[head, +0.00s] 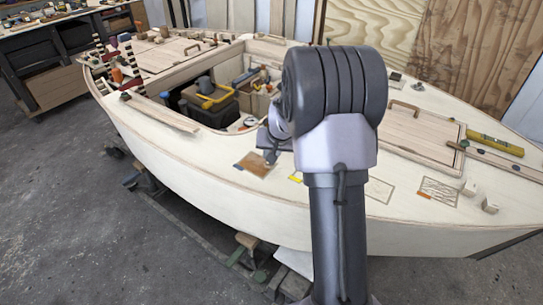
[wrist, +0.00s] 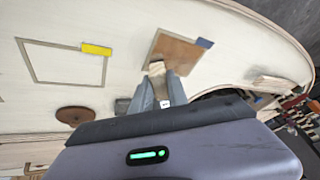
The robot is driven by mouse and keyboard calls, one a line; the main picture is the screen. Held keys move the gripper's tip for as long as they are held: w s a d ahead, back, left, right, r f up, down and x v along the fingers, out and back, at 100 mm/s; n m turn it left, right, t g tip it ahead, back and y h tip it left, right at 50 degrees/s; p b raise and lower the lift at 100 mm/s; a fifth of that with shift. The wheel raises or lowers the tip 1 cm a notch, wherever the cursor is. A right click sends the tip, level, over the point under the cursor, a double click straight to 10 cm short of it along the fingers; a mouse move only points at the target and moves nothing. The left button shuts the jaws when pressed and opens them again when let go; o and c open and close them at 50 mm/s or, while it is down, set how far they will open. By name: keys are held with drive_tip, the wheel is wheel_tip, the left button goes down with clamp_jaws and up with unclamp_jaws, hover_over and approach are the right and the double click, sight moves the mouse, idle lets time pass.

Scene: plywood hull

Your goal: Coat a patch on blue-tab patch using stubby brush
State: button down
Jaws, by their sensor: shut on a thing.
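The blue-tab patch (head: 258,163) is a framed square on the pale deck near the hull's near edge. It looks brown over most of its inside, and its blue tab also shows in the wrist view (wrist: 205,43). My gripper (wrist: 163,99) is shut on the stubby brush (wrist: 157,68), whose pale tip points at the patch. The tip overlaps the patch's lower left part in the wrist view; I cannot tell whether it touches. In the head view my gripper (head: 270,154) is at the patch's right edge, and my arm hides the brush.
A yellow-tab patch (wrist: 65,62), pale inside, lies beside it. An orange-tab patch (head: 438,190) with dark marks is farther right, near small pale blocks (head: 490,205). A round brown thing (wrist: 75,115) sits near my gripper. The open cockpit holds a dark toolbox (head: 210,105).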

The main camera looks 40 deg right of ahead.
drive_tip(key=shift+w+a+r+p, duration=0.15)
drive_tip(key=shift+r+p, duration=0.4)
drive_tip(key=shift+r, duration=0.4)
drive_tip(key=shift+r+p, duration=1.6)
drive_tip(key=shift+r, duration=0.65)
